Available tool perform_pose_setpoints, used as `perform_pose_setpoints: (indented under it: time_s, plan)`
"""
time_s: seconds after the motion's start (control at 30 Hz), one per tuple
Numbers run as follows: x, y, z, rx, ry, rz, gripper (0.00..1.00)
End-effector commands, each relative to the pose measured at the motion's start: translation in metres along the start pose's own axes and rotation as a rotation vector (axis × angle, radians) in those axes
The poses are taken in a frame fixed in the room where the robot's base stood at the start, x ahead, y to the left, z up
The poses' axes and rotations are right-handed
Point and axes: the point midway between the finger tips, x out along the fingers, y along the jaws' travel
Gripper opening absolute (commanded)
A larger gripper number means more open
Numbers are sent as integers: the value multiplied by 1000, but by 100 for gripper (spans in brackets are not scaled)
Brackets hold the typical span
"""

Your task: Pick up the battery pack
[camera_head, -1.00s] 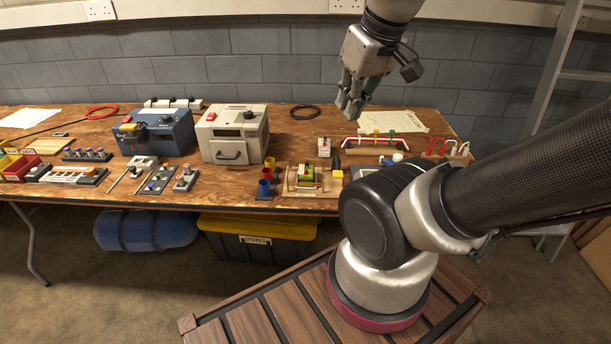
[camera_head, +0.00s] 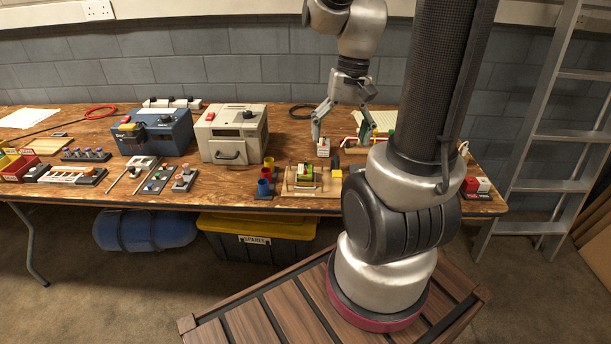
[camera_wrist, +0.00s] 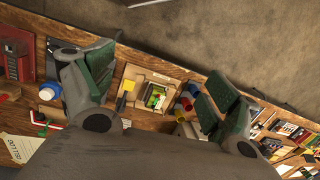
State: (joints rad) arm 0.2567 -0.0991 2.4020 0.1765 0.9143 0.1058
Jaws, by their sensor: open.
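A small green and yellow block (camera_head: 306,173), which looks like the battery pack, sits in a light wooden holder (camera_head: 288,188) near the front edge of the bench. In the wrist view the block (camera_wrist: 155,97) and its wooden holder (camera_wrist: 131,101) show between my fingers, some distance beyond them. My gripper (camera_head: 339,136) is open, pointing down, behind and a little right of the holder in the head view. Its spread fingers (camera_wrist: 153,88) hold nothing. A small white block with a red top (camera_head: 323,147) stands near the left fingertip; I cannot tell whether they touch.
Red, yellow and blue cups (camera_head: 265,181) stand left of the holder, and a yellow block (camera_head: 336,174) on its right. A cream box (camera_head: 231,133) and a blue box (camera_head: 157,131) stand further left. My arm hides part of the bench's right side.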

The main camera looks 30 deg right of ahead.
Motion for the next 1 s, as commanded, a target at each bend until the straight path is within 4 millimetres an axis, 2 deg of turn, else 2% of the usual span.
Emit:
perform_pose_setpoints:
  time_s: [0.03, 0.2, 0.37, 0.43, 0.5, 0.6, 0.8, 1.0]
  plan:
    - [17, 1, -13, 99, -38, -20, 88]
    - [72, -2, -58, 495, -117, -97, 88]
    - [119, -5, -99, 893, -155, -159, 88]
    - [136, -9, -122, 1096, -157, -194, 88]
    - [140, -17, -143, 1273, -140, -239, 88]
    - [133, -24, -165, 1464, -116, -300, 88]
    - [135, -25, -172, 1647, -118, -321, 88]
    - [157, -31, -174, 1659, -123, -317, 88]
